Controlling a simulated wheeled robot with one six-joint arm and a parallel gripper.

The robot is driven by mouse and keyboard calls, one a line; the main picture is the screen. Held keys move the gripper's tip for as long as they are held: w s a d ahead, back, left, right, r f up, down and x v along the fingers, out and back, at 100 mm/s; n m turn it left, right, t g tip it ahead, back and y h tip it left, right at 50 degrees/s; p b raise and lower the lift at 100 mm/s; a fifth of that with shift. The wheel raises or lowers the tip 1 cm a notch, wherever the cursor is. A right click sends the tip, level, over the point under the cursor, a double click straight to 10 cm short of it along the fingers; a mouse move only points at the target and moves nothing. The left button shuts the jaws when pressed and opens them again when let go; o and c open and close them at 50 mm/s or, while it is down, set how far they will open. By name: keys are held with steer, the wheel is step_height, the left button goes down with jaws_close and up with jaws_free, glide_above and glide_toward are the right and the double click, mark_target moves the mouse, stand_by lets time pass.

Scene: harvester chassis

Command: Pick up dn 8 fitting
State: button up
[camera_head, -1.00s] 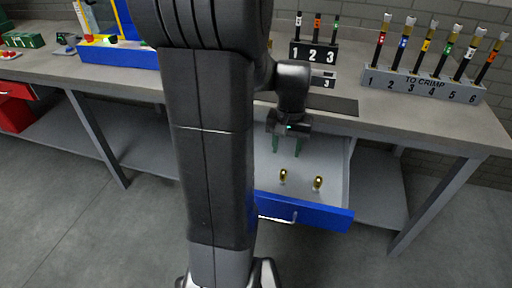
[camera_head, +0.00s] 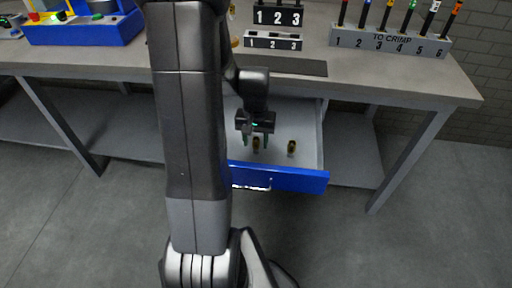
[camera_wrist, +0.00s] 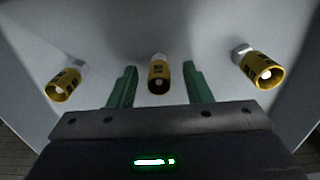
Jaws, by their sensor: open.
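The markings are too small to read, so I cannot tell which is the dn 8 fitting. My gripper (camera_wrist: 159,68) is open, its green fingers on either side of the middle fitting, with gaps showing. In the head view my gripper (camera_head: 256,143) is low in the drawer around one fitting (camera_head: 256,146). Another fitting (camera_head: 291,147) stands to its right. The third is hidden there.
The drawer (camera_head: 308,182) has a blue front and pale side walls close around the fittings.

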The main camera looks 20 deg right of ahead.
step_height(320, 180, down, 2)
steer(key=shift+f, duration=0.1)
jaws_close()
